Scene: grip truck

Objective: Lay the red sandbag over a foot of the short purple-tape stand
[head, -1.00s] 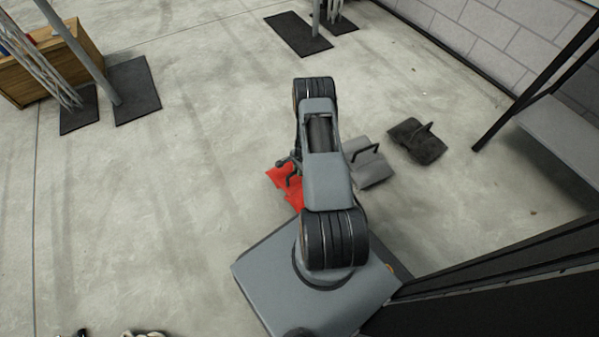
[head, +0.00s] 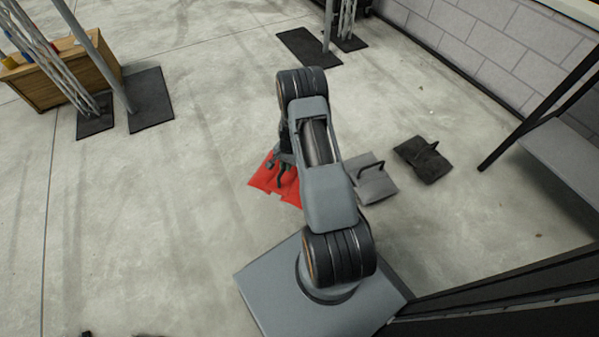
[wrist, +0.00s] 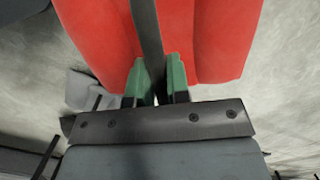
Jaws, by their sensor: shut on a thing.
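The red sandbag (head: 262,177) hangs at my gripper (head: 284,163), left of my arm in the head view, and is partly hidden by the arm and gripper. In the wrist view the sandbag (wrist: 215,40) shows as two red lobes with a dark strap handle (wrist: 147,35) between them. The green-padded fingers of my gripper (wrist: 160,80) are shut on that handle. How high the bag is above the floor is hard to tell. No purple tape can be made out, so I cannot identify the short purple-tape stand.
A grey sandbag (head: 372,184) and a black sandbag (head: 424,160) lie on the floor right of my arm. Metal poles stand by dark mats (head: 150,100) near a wooden crate (head: 75,82) at upper left. Another mat (head: 308,47) lies at the top. The left floor is clear.

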